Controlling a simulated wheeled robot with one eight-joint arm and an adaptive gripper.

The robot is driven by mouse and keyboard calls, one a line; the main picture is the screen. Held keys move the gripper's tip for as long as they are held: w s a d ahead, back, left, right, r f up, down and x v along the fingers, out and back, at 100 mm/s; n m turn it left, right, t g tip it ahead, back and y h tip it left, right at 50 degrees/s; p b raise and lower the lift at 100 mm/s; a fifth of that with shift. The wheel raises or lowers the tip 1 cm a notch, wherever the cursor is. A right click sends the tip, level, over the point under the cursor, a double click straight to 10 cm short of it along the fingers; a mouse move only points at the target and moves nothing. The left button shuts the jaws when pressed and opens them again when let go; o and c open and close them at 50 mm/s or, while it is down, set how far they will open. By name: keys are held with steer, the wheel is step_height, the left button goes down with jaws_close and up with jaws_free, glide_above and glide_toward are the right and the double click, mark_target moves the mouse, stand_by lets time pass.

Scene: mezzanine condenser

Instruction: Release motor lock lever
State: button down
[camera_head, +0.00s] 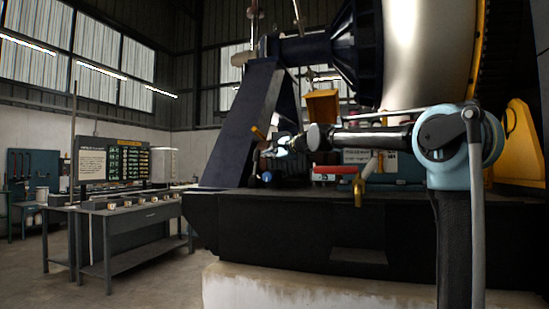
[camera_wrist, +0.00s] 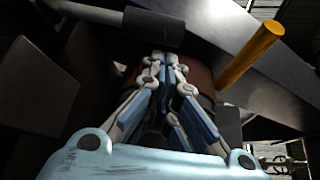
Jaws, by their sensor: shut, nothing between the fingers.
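My gripper (camera_head: 270,150) is at the end of my outstretched arm, beside the dark slanted support in the head view. In the wrist view its fingers (camera_wrist: 165,58) are together and hold nothing. An orange-yellow lever (camera_wrist: 250,57) slants up to the right of the fingers, apart from them in the picture. An orange bar (camera_head: 258,132) just above my gripper in the head view looks like the same lever. Whether the fingertips touch the dark and brownish parts behind them cannot be told. No label shows which handle is the motor lock lever.
A red handle (camera_head: 335,170) and a yellow handle (camera_head: 358,190) stick out below my forearm. The dark machine base (camera_head: 290,225) lies under my arm. A workbench (camera_head: 130,215) with a display board (camera_head: 115,160) stands at the left, with open floor before it.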

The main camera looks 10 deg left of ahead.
steer(key=shift+w+a+f, duration=0.1)
steer(key=shift+w+a, duration=0.15)
steer(key=shift+a, duration=0.2)
steer(key=shift+s+r+n, duration=0.2)
steer(key=shift+s+n, duration=0.1)
steer(key=shift+s, duration=0.05)
stand_by(0.4)
